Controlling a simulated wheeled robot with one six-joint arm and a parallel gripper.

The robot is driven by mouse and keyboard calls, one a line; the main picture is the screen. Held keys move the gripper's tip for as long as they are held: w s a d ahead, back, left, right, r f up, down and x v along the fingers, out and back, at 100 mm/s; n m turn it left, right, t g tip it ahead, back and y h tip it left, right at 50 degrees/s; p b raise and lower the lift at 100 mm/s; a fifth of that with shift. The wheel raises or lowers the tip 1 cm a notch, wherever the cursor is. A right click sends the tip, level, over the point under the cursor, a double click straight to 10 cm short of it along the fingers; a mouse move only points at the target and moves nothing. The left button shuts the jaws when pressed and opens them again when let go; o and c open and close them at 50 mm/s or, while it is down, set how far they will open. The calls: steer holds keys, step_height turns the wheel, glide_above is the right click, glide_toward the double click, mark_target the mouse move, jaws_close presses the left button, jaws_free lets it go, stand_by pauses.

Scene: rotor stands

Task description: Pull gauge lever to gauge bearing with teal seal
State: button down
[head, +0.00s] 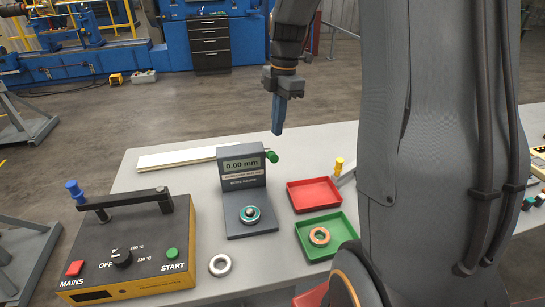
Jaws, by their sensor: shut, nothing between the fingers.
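The grey gauge (228,176) stands on the table, and its display reads 0.00 mm. The bearing with teal seal (250,215) sits on the gauge's base plate. The gauge lever (272,156) ends in a green knob at the upper right of the gauge. My gripper (278,130) points down, with its blue fingers together and empty. In the picture it is just above and a little right of the green knob. It looks apart from the lever, but the gap in depth is hard to judge.
A heater box (140,262) with dials and a black handle stands at left. A plain ring (220,265) lies in front of the gauge. A red tray (314,207) and a green tray (341,221) holding a copper-coloured ring (319,229) are at right. A pale bar (176,160) lies behind.

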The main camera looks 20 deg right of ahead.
mark_target(274, 154)
steer(key=shift+f, duration=0.1)
steer(key=f+b, duration=0.1)
steer(key=f, duration=0.1)
steer(key=f+b, duration=0.4)
steer(key=shift+a+f, duration=0.35)
steer(key=shift+f, duration=0.15)
steer(key=shift+f+b, duration=0.8)
steer(key=shift+f, duration=0.5)
steer(key=d, duration=0.1)
steer(key=d+r+p, duration=0.1)
steer(key=d, duration=0.1)
steer(key=shift+w+r, duration=0.1)
steer(key=shift+w, duration=0.05)
step_height(274, 154, up, 8)
steer(key=b, duration=0.1)
steer(key=shift+d+b, duration=0.4)
